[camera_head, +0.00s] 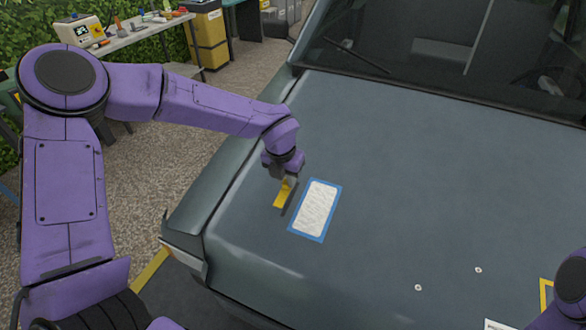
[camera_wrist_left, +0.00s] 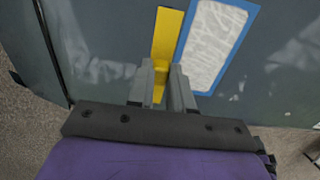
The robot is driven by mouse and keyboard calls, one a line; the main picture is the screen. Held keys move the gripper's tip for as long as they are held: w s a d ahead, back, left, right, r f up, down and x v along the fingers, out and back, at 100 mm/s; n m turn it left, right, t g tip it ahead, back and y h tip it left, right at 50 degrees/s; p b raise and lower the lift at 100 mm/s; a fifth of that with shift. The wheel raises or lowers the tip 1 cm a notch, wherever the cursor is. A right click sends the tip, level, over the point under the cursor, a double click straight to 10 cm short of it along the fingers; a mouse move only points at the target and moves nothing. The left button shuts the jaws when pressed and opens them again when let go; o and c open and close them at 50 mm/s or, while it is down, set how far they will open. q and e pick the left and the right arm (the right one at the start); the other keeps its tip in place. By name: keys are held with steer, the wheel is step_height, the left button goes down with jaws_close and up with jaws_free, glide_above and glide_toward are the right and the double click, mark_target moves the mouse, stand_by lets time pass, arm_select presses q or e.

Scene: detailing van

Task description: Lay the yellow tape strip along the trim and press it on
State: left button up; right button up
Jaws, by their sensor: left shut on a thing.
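The yellow tape strip (camera_head: 284,193) is held at one end by my left gripper (camera_head: 289,178), over the grey-blue vehicle hood. In the left wrist view the strip (camera_wrist_left: 166,38) runs away from between the two fingers of my left gripper (camera_wrist_left: 161,80). The strip lies beside a white patch framed in blue tape (camera_head: 315,209), apart from it. I cannot tell whether the strip touches the hood. I cannot make out which line on the hood is the trim. Part of my right arm shows at the lower right, and its gripper is out of view.
The hood (camera_head: 400,170) is broad and mostly clear. Two small pale round spots (camera_head: 418,288) sit on it near the front. A yellow-framed piece (camera_head: 546,294) is at the lower right. A workbench (camera_head: 140,32) with several items and a yellow bin (camera_head: 207,35) stand at the back left.

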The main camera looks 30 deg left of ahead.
arm_select(q)
steer(key=shift+s+r, duration=0.1)
steer(key=shift+s, duration=0.15)
steer(key=shift+d, duration=0.1)
steer(key=shift+w, duration=0.25)
steer(key=b+x, duration=0.3)
steer(key=x, duration=0.1)
steer(key=shift+f, duration=0.35)
steer(key=shift+w+f+b, duration=0.15)
steer(key=shift+f+b, duration=0.2)
steer(key=shift+f, duration=0.25)
steer(key=shift+w+f+b, duration=0.1)
steer(key=shift+f+b, duration=0.2)
steer(key=shift+f, duration=0.3)
stand_by(0.5)
steer(key=o, duration=0.9)
steer(key=shift+r, duration=0.1)
